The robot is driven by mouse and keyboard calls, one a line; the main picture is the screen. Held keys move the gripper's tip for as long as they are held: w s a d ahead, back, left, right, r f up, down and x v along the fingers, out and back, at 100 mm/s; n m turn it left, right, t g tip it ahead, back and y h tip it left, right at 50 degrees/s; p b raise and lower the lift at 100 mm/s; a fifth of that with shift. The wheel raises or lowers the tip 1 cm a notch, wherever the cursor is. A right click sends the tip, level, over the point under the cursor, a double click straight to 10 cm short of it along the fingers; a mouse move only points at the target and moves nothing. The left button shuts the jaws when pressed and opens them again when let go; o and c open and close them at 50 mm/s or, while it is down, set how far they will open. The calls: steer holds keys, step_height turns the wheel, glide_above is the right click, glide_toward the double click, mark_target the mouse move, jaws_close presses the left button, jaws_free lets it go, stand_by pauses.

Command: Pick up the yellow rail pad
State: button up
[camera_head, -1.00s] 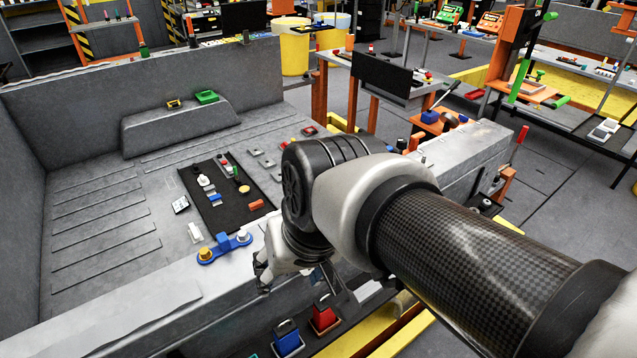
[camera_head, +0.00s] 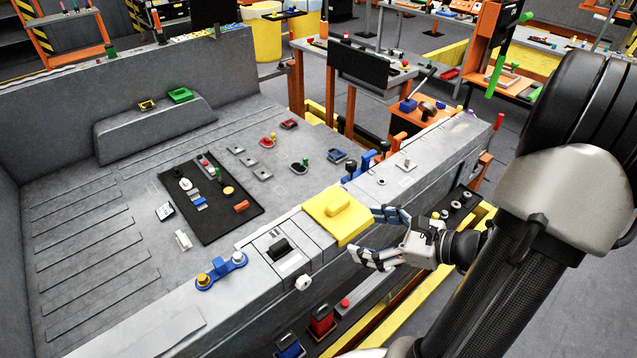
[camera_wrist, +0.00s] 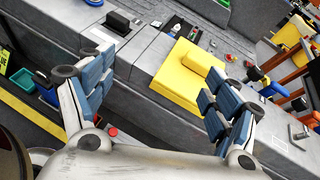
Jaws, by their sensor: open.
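The yellow rail pad (camera_head: 336,217) is a flat square with a raised grip block on top. It lies on the grey bed rail, its near edge hanging over the rail's side. My gripper (camera_head: 382,237) is open and empty, just right of the pad in the head view, fingers pointing at it. In the wrist view the pad (camera_wrist: 187,80) lies ahead, between and beyond the two blue-padded fingers (camera_wrist: 155,98). A gap shows between fingers and pad in the wrist view; in the head view I cannot tell how wide it is.
On the rail, a black switch on a grey plate (camera_head: 280,252) sits left of the pad, and a blue clamp (camera_head: 362,163) stands behind it. A blue bracket (camera_head: 222,270) is farther left. Red and blue boxes (camera_head: 321,321) hang below. A black mat (camera_head: 211,217) lies in the bed.

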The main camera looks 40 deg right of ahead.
steer(key=s+d+m+t+h, duration=0.2)
steer(key=d+m+h, duration=0.2)
steer(key=d+m, duration=0.15)
steer(key=b, duration=0.2)
glide_toward(340, 204)
steer(key=w, duration=0.1)
steer(key=w+f+n, duration=0.1)
steer(key=w, duration=0.1)
steer(key=shift+d+f, duration=0.15)
steer(key=shift+b+x, duration=0.75)
steer(key=shift+x, duration=2.25)
steer(key=c, duration=1.2)
